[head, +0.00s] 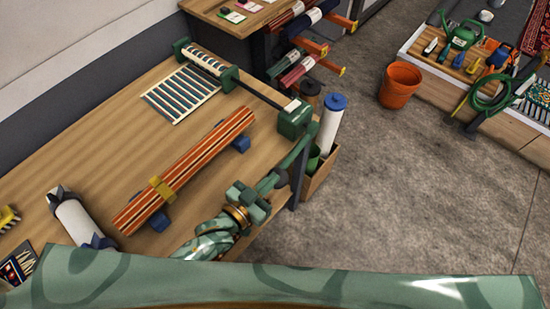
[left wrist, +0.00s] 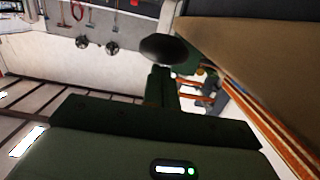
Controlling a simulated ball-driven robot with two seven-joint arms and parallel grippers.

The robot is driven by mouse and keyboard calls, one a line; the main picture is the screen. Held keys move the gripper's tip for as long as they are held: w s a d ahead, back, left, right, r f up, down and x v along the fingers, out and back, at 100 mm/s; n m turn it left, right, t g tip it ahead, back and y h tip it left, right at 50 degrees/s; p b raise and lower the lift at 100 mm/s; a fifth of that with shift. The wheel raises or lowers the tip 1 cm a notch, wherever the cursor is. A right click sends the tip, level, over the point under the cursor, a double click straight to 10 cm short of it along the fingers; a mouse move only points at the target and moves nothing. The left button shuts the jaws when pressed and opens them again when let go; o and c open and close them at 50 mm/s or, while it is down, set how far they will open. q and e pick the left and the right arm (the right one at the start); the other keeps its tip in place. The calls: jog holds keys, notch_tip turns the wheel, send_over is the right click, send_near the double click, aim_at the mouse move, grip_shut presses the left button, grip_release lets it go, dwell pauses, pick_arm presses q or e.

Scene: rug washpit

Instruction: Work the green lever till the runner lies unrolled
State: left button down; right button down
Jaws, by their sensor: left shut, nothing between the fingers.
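The runner (head: 183,95) is a dark and pale striped strip. Part lies flat on the bench; the rest is wound on a roller (head: 207,62) between green brackets. A shaft joins the roller to a green gearbox (head: 293,121) at the bench edge. The green lever (head: 299,152) slants down from there to a dark round knob (head: 281,177). My left gripper (head: 266,186) is shut and empty close beside the knob; I cannot tell whether they touch. In the left wrist view the dark knob (left wrist: 163,48) shows just beyond the shut fingers (left wrist: 162,85). My right gripper is not in view.
An orange striped roll with a yellow band (head: 190,165) rests on blue blocks on the bench (head: 105,125). A white roll (head: 78,218) lies at left. A blue-capped cylinder (head: 331,128) stands beside the bench. An orange bucket (head: 399,85) stands on otherwise clear floor.

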pick_arm(q)
jog(key=r+p+v, duration=0.2)
jog(key=v, duration=0.9)
jog(key=shift+p, duration=0.4)
dwell(0.4)
